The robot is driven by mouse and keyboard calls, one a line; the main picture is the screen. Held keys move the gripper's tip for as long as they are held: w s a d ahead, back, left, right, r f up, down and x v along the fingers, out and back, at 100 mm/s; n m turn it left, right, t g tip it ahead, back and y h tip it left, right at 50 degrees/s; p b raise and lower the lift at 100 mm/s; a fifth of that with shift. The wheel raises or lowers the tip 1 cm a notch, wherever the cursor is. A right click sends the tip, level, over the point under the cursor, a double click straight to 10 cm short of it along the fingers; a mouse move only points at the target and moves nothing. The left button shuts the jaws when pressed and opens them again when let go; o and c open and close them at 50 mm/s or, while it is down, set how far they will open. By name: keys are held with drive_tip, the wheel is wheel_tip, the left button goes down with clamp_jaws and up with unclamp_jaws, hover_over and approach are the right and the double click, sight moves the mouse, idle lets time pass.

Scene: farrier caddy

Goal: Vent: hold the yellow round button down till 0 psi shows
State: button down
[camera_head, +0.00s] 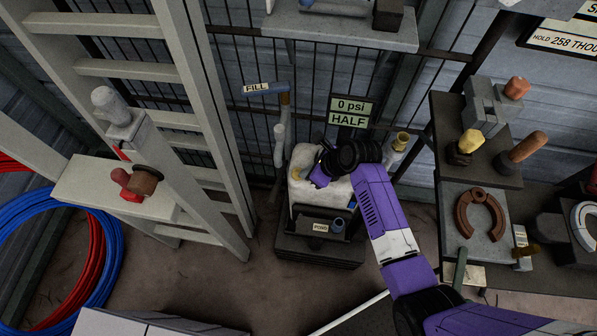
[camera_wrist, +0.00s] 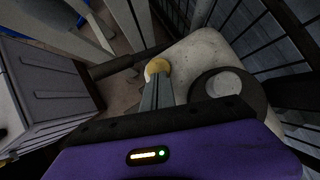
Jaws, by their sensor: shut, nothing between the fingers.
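The yellow round button (camera_wrist: 157,67) sits on the pale top of a tank (camera_wrist: 205,50) in the wrist view. My gripper (camera_wrist: 157,80) is shut, with its fingertips at the button and covering its near part. They look in contact with it, but how far it is pressed cannot be seen. In the head view my arm reaches over the white tank (camera_head: 302,162) and hides part of its top. The readout (camera_head: 351,107) behind the tank shows 0 psi, with HALF below it.
A hose by the FILL label (camera_head: 257,88) hangs behind left. A ladder (camera_head: 205,90) stands left, with blue and red hose coils (camera_head: 105,245). A tool shelf (camera_head: 475,215) stands right.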

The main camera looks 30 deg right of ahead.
wheel_tip(320, 180, up, 6)
drive_tip(key=p, duration=0.6)
drive_tip(key=shift+p, duration=0.35)
drive_tip(key=v, duration=0.7)
drive_tip(key=shift+s+r, duration=0.2)
drive_tip(key=shift+r, duration=0.15)
drive_tip(key=shift+d, duration=0.1)
